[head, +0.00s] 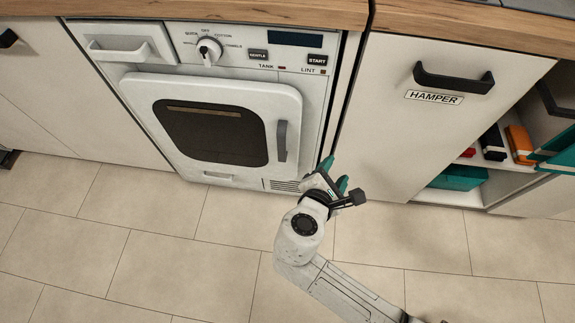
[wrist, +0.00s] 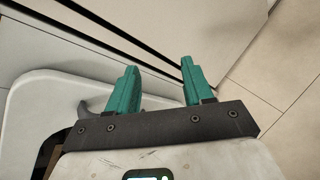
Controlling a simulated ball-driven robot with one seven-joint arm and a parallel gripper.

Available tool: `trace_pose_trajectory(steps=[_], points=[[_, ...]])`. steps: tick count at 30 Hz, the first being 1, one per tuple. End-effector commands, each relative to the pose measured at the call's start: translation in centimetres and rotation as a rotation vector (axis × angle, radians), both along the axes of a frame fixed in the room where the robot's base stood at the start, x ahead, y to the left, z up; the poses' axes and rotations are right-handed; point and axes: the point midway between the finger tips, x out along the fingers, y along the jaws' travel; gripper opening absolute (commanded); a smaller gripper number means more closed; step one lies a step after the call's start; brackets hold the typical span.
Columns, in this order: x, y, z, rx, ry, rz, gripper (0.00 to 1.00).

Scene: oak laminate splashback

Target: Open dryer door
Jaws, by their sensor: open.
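The dryer door (head: 190,165) is a white rounded panel with a dark window, and it looks shut on the white dryer. Its grey vertical handle (head: 281,141) is on the door's right side. My gripper (head: 335,174) has teal fingers, spread apart and empty, to the right of and below the handle. In the wrist view the fingers (wrist: 158,84) stand apart. The door (wrist: 30,95) fills the left there, and part of the grey handle (wrist: 84,109) shows just left of the left finger, partly hidden by the gripper.
The dryer's control panel with a knob (head: 209,51) is above the door. A white cabinet front labelled HAMPER (head: 434,97) stands to the right, with an open shelf holding several items (head: 495,142) beyond it. The tiled floor (head: 150,240) in front is clear.

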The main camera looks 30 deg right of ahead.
Motion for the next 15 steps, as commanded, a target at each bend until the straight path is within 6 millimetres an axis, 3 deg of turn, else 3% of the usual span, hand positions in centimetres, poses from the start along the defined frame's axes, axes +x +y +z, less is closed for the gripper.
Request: trace_pose_trajectory(steps=[1,9,15], points=[[1.1,1.8,-2.5,-0.103,0.025,0.085,0.51],[4.2,10.1,-4.8,-0.584,0.123,0.399,0.51],[4.8,12.8,-5.1,-0.731,0.147,0.473,0.51]])
